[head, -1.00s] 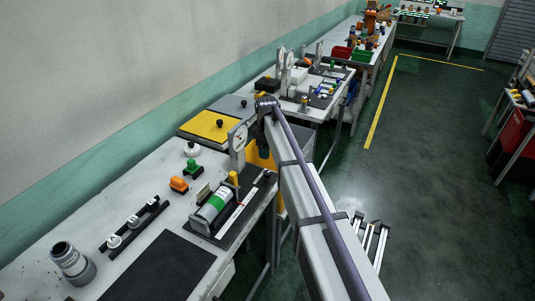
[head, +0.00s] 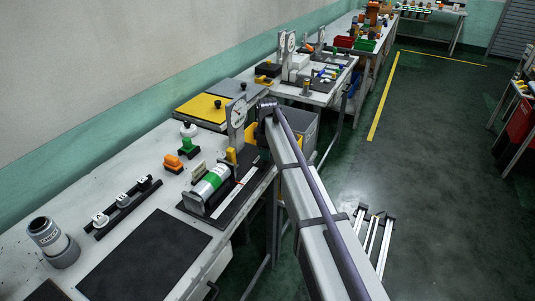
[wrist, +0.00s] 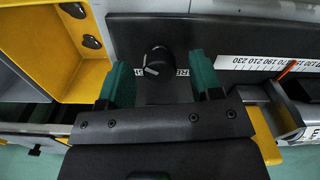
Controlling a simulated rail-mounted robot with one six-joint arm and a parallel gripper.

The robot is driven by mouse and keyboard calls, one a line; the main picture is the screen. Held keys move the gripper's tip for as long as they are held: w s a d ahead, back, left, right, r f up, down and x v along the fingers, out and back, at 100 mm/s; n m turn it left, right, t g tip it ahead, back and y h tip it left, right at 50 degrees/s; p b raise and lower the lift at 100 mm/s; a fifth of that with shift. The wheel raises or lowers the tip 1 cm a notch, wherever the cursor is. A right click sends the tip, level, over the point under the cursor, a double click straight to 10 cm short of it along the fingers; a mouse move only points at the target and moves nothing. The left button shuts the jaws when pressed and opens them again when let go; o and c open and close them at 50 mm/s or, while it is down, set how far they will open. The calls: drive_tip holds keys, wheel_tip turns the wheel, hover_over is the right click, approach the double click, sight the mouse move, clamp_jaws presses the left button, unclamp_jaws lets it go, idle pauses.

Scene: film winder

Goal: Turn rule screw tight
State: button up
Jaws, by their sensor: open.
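The rule screw, a black round knob with a pale pointer mark (wrist: 158,62), stands on a dark plate in the wrist view. My gripper (wrist: 162,78) is open, with one green fingertip to each side of the knob and a gap on both sides. I cannot tell whether the tips are level with it in height. The white rule (wrist: 270,63) with printed numbers and a red line lies to the right of the knob. The rule also shows in the head view (head: 234,193) on the near bench. There my arm hides the knob and the gripper.
A dial gauge (head: 236,114) stands just behind. Yellow bracket walls (wrist: 85,75) lie left of the fingers in the wrist view. A black mat (head: 145,257) leaves free room at the front.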

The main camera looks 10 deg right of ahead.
drive_tip(key=c, duration=0.9)
drive_tip(key=shift+m, duration=0.3)
drive_tip(key=m, duration=0.4)
drive_tip(key=shift+m, duration=0.3)
drive_tip(key=m, duration=0.4)
drive_tip(key=shift+m, duration=0.3)
drive_tip(key=m, duration=0.3)
drive_tip(key=shift+m, duration=0.3)
drive_tip(key=m, duration=0.3)
drive_tip(key=shift+m, duration=0.3)
drive_tip(key=m, duration=0.7)
